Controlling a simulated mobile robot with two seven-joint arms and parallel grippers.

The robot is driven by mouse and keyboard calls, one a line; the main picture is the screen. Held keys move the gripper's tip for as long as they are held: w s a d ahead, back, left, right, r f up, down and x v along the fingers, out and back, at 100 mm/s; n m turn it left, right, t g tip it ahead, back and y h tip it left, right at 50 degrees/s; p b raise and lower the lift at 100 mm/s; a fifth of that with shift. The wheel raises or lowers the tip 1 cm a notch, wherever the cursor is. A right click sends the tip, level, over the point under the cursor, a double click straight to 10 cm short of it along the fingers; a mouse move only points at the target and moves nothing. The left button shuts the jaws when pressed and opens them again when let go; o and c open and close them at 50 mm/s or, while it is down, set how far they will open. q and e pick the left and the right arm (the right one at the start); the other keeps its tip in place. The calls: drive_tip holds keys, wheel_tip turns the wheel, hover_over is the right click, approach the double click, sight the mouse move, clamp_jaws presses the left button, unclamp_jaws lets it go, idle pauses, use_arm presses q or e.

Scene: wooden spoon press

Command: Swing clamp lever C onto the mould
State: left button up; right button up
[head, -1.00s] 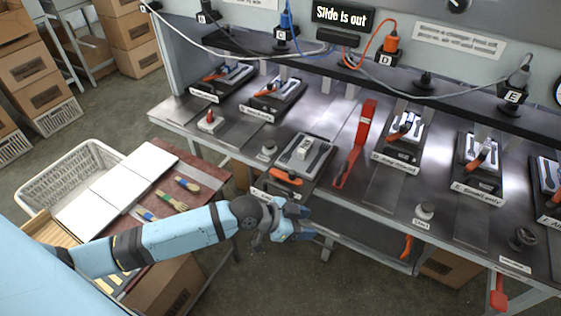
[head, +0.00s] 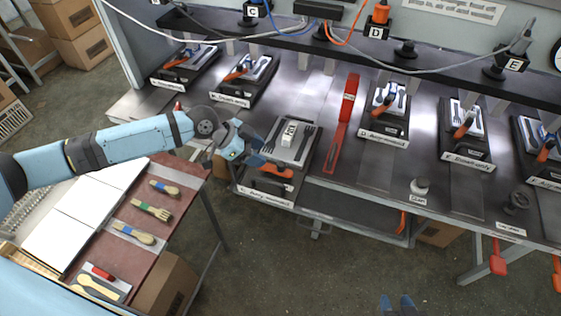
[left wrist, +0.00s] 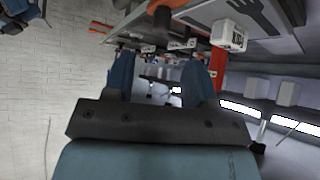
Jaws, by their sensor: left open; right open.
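My left gripper (head: 256,148) is open and empty at the mould's left edge, close to the lever. My right gripper (head: 397,302) shows only blue tips at the bottom edge.
A red lever bar (head: 343,125) stands right of the mould. Other mould stations with orange levers (head: 385,110) line the bench. A side table (head: 186,200) with brushes or spoons and white boards lies under my left arm. Floor in front is clear.

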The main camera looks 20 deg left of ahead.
sight(279, 163)
use_arm(q)
drive_tip(key=p+x, duration=0.1)
drive_tip(key=x, duration=0.8)
drive_tip(key=shift+w+f, duration=0.1)
clamp_jaws()
